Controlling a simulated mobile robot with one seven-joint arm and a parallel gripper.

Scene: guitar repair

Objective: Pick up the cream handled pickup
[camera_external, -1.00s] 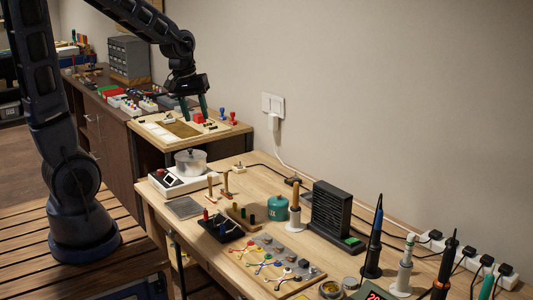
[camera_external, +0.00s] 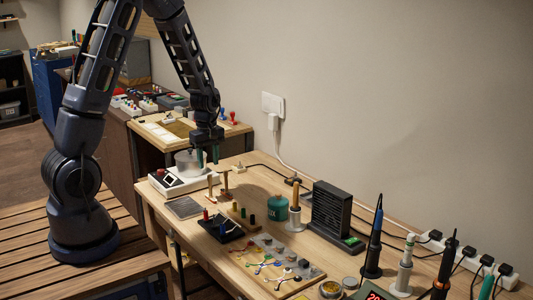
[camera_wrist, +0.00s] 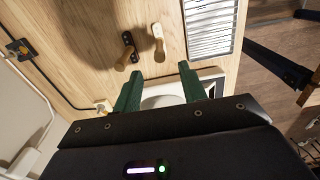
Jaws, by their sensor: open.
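The cream handled pickup (camera_wrist: 157,30) has a cream base and an upright wooden handle. In the wrist view it stands on the wooden bench beyond my fingertips. In the external view it appears to be the left of two upright handles (camera_external: 210,184). A similar pickup with a black base (camera_wrist: 128,40) stands just left of it in the wrist view. My gripper (camera_wrist: 161,76), with green fingers, is open and empty. In the external view my gripper (camera_external: 208,157) is above the bench, beside the clear round container and behind the pickups. The two are apart.
The clear container (camera_external: 188,162) sits on a white device (camera_external: 164,186) close to my fingers. A grey ribbed plate (camera_external: 185,208) lies near the pickups. A black tray (camera_external: 220,229), a teal can (camera_external: 277,208) and a black upright unit (camera_external: 331,215) stand nearer the camera.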

